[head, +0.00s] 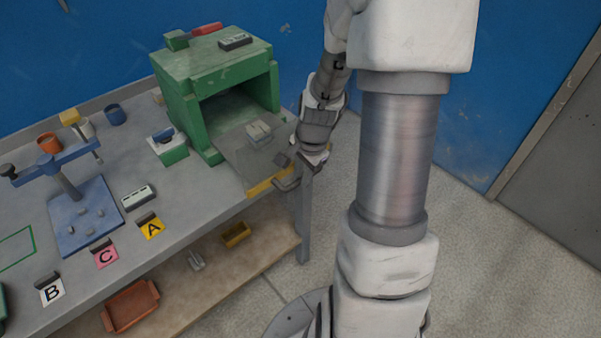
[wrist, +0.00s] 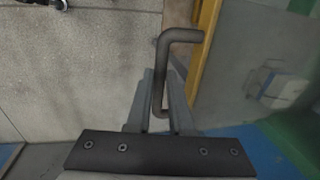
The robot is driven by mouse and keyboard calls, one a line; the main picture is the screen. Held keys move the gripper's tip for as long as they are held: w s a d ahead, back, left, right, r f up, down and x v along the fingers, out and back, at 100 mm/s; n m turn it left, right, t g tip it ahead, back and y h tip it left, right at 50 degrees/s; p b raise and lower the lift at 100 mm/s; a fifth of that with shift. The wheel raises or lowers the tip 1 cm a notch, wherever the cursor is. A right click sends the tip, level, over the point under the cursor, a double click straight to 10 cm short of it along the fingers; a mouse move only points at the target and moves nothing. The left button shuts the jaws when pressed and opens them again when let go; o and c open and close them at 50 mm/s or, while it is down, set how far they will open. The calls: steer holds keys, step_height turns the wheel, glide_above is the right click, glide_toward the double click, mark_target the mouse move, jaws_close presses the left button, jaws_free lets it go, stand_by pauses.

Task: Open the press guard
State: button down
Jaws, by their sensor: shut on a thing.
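The press (head: 215,80) is a green box-shaped frame at the far right of the bench, with a dark opening in front. Its guard (head: 240,160) is a see-through grey panel with a yellow edge strip (head: 262,188), in front of the opening. A pale block (head: 259,131) shows at the guard. My gripper (head: 300,172) is at the guard's right front, beside the yellow strip. In the wrist view, my gripper (wrist: 160,98) is shut on the dark bent handle (wrist: 182,36), with the yellow strip (wrist: 205,45) and clear panel (wrist: 245,70) right of it.
A blue stand (head: 80,215) is on the bench at the left. Cards B (head: 52,290), C (head: 105,254) and A (head: 151,227) lie along the front edge. A lower shelf (head: 215,275) holds a red-brown tray (head: 130,306) and a yellow bin (head: 236,234). The floor to the right is clear.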

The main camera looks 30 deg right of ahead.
steer(key=c, duration=0.8)
jaws_free()
steer(key=shift+r, duration=0.1)
steer(key=s+r+p, duration=0.2)
steer(key=s+r, duration=0.1)
steer(key=r, duration=1.4)
steer(key=shift+s+d, duration=0.2)
steer(key=shift+d, duration=0.2)
